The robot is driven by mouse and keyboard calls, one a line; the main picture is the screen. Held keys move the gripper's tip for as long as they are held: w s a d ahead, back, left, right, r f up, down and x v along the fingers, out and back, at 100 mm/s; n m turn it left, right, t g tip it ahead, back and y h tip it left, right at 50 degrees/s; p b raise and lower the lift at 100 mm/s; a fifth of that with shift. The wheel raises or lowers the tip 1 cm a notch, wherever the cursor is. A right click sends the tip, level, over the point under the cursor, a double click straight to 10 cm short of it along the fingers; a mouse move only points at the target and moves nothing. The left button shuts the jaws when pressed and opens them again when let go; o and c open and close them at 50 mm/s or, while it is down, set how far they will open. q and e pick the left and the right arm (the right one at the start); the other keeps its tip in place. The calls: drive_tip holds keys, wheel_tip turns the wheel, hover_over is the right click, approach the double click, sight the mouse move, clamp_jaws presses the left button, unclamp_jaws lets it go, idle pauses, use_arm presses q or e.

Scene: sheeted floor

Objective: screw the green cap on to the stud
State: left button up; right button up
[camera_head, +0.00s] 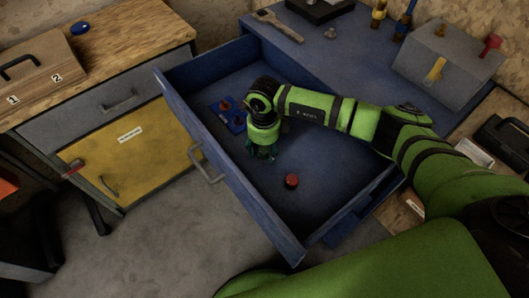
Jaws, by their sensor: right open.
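My right gripper (262,155) is open and points down inside the open blue drawer (330,212), low over its floor. Dark teal-green shapes show at the fingertips; I cannot tell whether the green cap is among them. A small blue plate (237,121) with red pieces (225,104) on it lies in the drawer, left of the gripper and partly behind my wrist. A round red cap (291,181) lies on the drawer floor, right of and nearer than the gripper. I cannot make out a stud. My left gripper is not in view.
The drawer's walls surround the gripper, with a handle (207,165) on the front. On the blue top behind are a wrench (279,26) and a grey box (447,65) with levers. A wooden bench (120,45) stands left. The drawer's near floor is mostly clear.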

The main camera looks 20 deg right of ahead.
sight(264, 149)
drive_tip(key=c, duration=0.3)
clamp_jaws()
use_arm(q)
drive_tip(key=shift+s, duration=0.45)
use_arm(e)
drive_tip(key=shift+r, duration=0.1)
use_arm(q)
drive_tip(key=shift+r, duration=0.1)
use_arm(e)
drive_tip(key=shift+r, duration=0.1)
use_arm(q)
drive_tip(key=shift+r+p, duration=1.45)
drive_tip(key=shift+p, duration=0.1)
use_arm(e)
drive_tip(key=shift+r, duration=2.15)
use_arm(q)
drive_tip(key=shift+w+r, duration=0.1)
use_arm(e)
drive_tip(key=shift+r, duration=0.1)
use_arm(q)
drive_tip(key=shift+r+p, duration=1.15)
drive_tip(key=shift+p, duration=0.1)
use_arm(e)
drive_tip(key=shift+r, duration=1.9)
